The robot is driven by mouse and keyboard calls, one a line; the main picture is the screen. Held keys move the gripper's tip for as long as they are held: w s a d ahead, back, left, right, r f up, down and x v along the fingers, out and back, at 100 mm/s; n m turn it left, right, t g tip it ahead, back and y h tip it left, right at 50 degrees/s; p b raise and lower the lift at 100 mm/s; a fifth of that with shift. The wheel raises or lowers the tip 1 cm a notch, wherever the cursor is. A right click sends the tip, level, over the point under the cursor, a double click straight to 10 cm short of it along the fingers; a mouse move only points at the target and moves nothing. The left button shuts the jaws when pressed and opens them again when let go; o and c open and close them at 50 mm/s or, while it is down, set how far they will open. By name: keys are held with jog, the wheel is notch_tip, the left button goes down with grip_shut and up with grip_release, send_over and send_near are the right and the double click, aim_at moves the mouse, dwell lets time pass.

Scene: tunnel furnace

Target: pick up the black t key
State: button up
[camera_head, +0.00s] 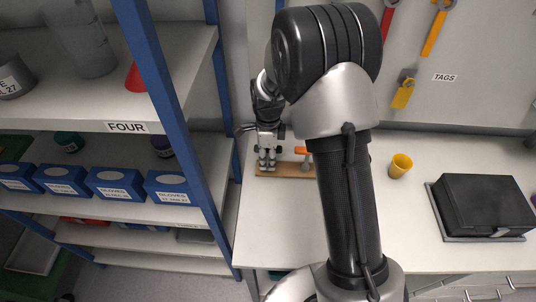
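My gripper (267,163) points down over the left end of a wooden board (292,171) on the white table. Its fingertips are at or just above the board, and I cannot tell whether they touch it. Whether the fingers are open or shut is too small to make out. I cannot pick out a black t key; the gripper or my arm may hide it. A tool with an orange handle (301,150) stands at the board just right of the gripper, partly hidden by my arm.
A yellow cup (400,165) and a black case (484,204) on a grey tray stand on the table (405,235) to the right. A blue-framed shelf (180,120) with glove boxes (118,184) is close on the left. Tools hang on the back wall.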

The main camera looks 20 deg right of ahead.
jog(key=shift+c, duration=0.4)
grip_shut()
